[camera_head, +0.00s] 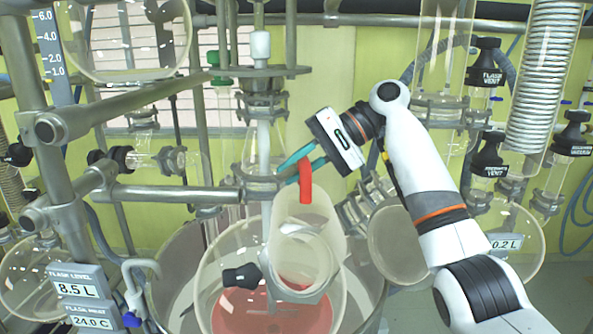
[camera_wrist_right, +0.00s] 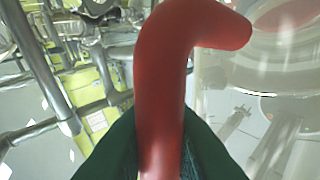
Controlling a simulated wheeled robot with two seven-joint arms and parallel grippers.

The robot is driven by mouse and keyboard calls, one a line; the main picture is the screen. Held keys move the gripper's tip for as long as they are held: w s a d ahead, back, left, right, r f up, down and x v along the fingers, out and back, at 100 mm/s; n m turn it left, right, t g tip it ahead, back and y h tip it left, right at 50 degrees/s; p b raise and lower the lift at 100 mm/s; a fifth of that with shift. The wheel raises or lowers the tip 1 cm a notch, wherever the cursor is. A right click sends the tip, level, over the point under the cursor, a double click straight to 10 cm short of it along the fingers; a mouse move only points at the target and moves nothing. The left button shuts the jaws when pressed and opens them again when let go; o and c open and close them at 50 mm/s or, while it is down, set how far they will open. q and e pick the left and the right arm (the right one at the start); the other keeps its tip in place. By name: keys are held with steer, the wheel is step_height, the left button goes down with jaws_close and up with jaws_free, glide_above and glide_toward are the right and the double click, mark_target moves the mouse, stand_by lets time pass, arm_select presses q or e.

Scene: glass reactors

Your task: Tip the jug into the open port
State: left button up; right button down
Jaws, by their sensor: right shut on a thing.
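The jug (camera_head: 322,218) is a pale, see-through cylinder with a red handle (camera_head: 305,184). It is held over the front of a large round glass vessel (camera_head: 210,275) with red liquid (camera_head: 268,314) low in it. The jug looks tilted, but its exact lean and contents are hard to tell through the glass. My right gripper (camera_head: 292,172) has its teal fingers shut on the handle. In the right wrist view the red handle (camera_wrist_right: 165,80) stands between the dark green fingers. I cannot clearly pick out the open port; the jug may hide it. My left gripper is not in view.
Metal frame bars (camera_head: 160,193) and a central stirrer shaft (camera_head: 263,140) stand close to the jug. A round flask (camera_head: 397,238) is behind my right forearm. A coiled condenser (camera_head: 545,75) and black vent caps (camera_head: 489,155) are at the right. A level sign (camera_head: 78,288) is front left.

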steer(key=shift+w+r+g, duration=0.15)
steer(key=shift+w+g, duration=0.15)
steer(key=shift+w, duration=0.35)
steer(key=shift+w+m, duration=0.15)
steer(key=shift+m, duration=0.15)
stand_by(0.7)
stand_by(0.9)
